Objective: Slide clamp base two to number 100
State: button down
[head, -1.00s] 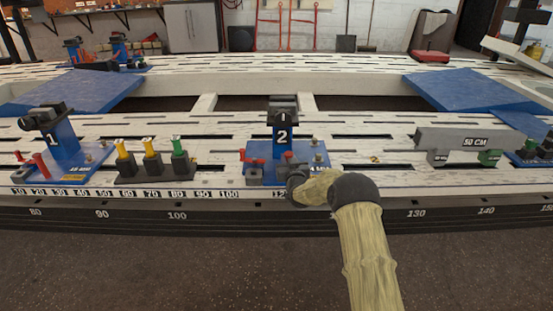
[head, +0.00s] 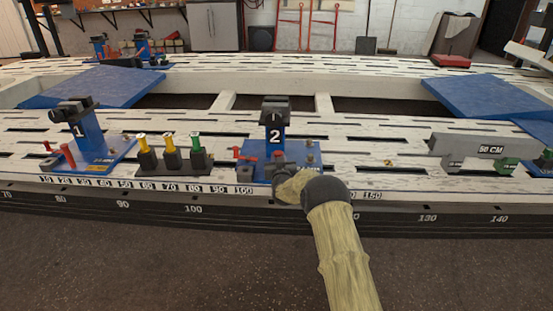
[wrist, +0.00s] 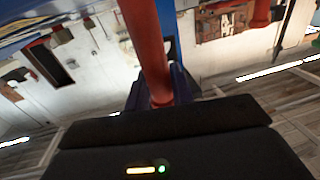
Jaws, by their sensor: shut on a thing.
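Clamp base two (head: 275,135) is a blue base with an upright post marked 2 and a dark clamp head, standing on the white slotted bench. My gripper (head: 279,170) is at its front edge, shut on a red post of the base; the wrist view shows this red post (wrist: 148,50) rising between the jaws (wrist: 160,100). The number 100 (head: 244,190) on the bench's front white scale lies just below the base's left end. The base's middle is to the right of that number. My arm hides the scale numbers just right of 100.
Yellow and green-topped clamps on a dark block (head: 172,160) stand to the left of base two, with a small gap. Clamp base one (head: 90,140) is farther left. A grey 50 CM block (head: 480,146) is at the right. The lower black scale (head: 150,206) has its own 100.

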jog(key=shift+a+r, duration=0.1)
jog(key=c, duration=1.3)
grip_release()
jog(key=shift+o, duration=0.2)
jog(key=shift+s+p, duration=0.55)
jog(key=shift+s, duration=0.35)
jog(key=s+p, duration=0.5)
jog(key=s, duration=1)
jog(key=shift+s+d, duration=0.25)
jog(key=shift+d, duration=0.1)
jog(key=shift+p, duration=0.3)
